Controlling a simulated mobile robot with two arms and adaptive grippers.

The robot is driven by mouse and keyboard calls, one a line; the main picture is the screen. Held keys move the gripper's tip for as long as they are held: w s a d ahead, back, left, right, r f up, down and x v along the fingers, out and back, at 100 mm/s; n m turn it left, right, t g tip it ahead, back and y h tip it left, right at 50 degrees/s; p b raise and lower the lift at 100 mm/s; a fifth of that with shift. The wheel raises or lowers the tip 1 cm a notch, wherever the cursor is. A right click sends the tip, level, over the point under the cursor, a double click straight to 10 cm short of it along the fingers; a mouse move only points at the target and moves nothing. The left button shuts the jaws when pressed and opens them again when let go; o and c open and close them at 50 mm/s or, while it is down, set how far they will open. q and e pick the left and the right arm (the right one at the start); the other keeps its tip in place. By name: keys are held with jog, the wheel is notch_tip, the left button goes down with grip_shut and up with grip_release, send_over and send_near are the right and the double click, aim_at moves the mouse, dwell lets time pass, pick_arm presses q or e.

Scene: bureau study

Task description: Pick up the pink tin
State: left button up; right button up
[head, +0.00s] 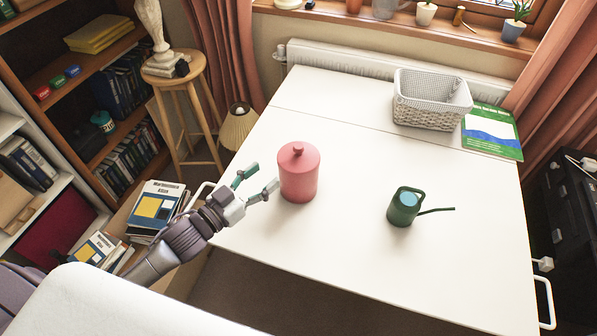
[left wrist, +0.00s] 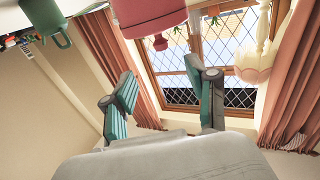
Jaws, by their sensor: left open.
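The pink tin (head: 298,176) is a lidded cylinder with a round knob. It stands upright on the white table (head: 340,125), toward the table's left side. My left gripper (head: 262,179) is open and empty, just left of the tin, with its green-padded fingers pointing toward it. In the left wrist view the picture looks upside down; the tin (left wrist: 155,15) is at the top, beyond and between the open fingertips (left wrist: 166,72). A gap shows between fingers and tin there. My right gripper is not in view.
A green watering can (head: 404,206) stands right of the tin. A white basket (head: 431,100) and a green booklet (head: 492,131) lie at the back right. A stool with a bust (head: 165,65) and stacked books (head: 156,208) are left of the table. The table's middle is clear.

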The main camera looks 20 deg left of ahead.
aim_at(295, 151)
pick_arm(q)
jog(key=p+x, duration=0.1)
jog(key=x, duration=0.7)
jog(key=shift+w+d, duration=0.1)
jog(key=shift+w, duration=0.05)
jog(key=x, duration=0.4)
jog(key=shift+w+d+f, duration=0.1)
jog(key=shift+w+f, duration=0.15)
jog(key=shift+w, duration=0.1)
jog(key=shift+s, duration=0.1)
grip_shut()
jog(key=shift+r, duration=0.1)
